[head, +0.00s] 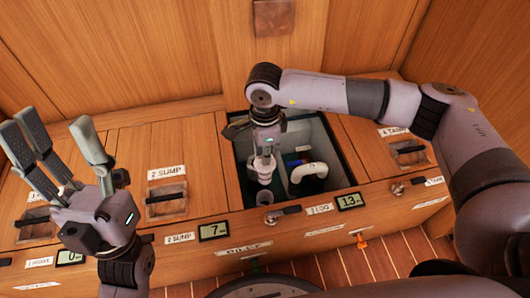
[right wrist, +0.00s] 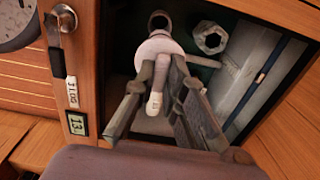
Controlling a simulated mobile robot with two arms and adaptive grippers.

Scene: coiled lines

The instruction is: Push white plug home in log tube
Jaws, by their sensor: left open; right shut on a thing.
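The white plug (right wrist: 155,104) shows in the right wrist view, held by its narrow end between the fingers of my right gripper (right wrist: 157,112). A round white collar (right wrist: 157,47) lies just beyond it. My right gripper (head: 263,153) points down into the open log compartment (head: 231,165) in the head view. A white stepped part (head: 263,174) shows under its fingertips. I cannot tell how deep the plug sits in the tube. A round dark-mouthed fitting (head: 265,197) stands nearer the front, also visible in the right wrist view (right wrist: 160,21). My left gripper (head: 62,150) is open and empty at the left.
A white elbow pipe (head: 309,171) stands right of my right gripper, near a blue item (head: 294,160). A pale hexagonal fitting (right wrist: 210,38) lies beside the collar. The front panel carries latches, labels and a display reading 13 (head: 350,201). The closed sump lid (head: 170,170) is at left.

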